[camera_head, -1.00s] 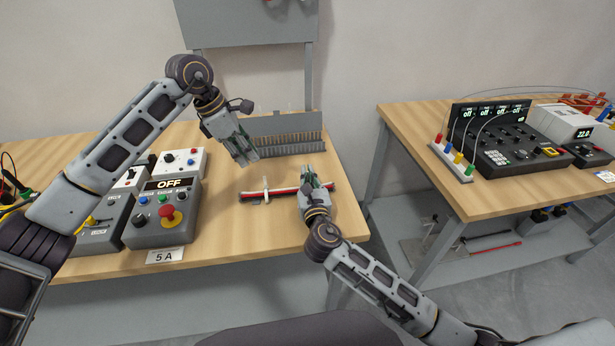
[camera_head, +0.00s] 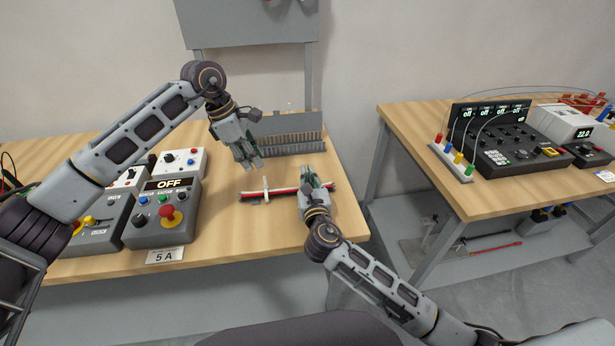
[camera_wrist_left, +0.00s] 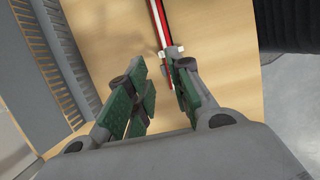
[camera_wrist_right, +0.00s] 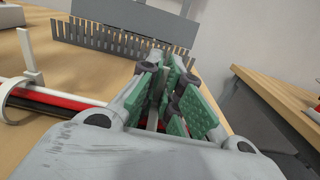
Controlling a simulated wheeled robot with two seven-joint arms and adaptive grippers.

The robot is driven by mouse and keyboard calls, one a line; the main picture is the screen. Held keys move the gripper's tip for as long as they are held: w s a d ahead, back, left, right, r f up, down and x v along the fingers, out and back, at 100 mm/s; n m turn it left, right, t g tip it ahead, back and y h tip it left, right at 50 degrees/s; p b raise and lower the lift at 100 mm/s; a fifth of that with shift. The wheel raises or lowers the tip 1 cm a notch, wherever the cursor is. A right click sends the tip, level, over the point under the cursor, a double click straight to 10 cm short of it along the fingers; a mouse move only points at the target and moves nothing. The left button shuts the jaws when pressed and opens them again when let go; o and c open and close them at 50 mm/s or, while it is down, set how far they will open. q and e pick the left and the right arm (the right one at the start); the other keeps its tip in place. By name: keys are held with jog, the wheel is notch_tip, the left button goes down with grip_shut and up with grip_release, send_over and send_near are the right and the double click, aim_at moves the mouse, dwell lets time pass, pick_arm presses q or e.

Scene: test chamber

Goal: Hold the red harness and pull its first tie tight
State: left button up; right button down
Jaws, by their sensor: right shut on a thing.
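The red harness (camera_head: 285,192), a bundle of red, white and black wires, lies on the wooden bench. A white tie (camera_head: 265,186) stands around it left of its middle, its tail pointing up; the tie also shows in the right wrist view (camera_wrist_right: 30,58). My right gripper (camera_head: 318,182) is shut on the harness near its right end. My left gripper (camera_head: 252,163) is above the bench, behind and a little left of the tie. Its fingers are apart and empty in the left wrist view (camera_wrist_left: 160,95), with the harness (camera_wrist_left: 162,30) beyond them.
A grey slotted rack (camera_head: 290,140) stands behind the harness. A control box (camera_head: 165,215) with a red button and an OFF sign is at the left. A second bench with instruments (camera_head: 510,150) is at the right, across a gap.

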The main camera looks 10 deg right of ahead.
aim_at(264, 178)
pick_arm(q)
jog(key=shift+f, duration=0.15)
jog(key=shift+x, duration=4.15)
jog(key=shift+c, duration=0.4)
grip_shut()
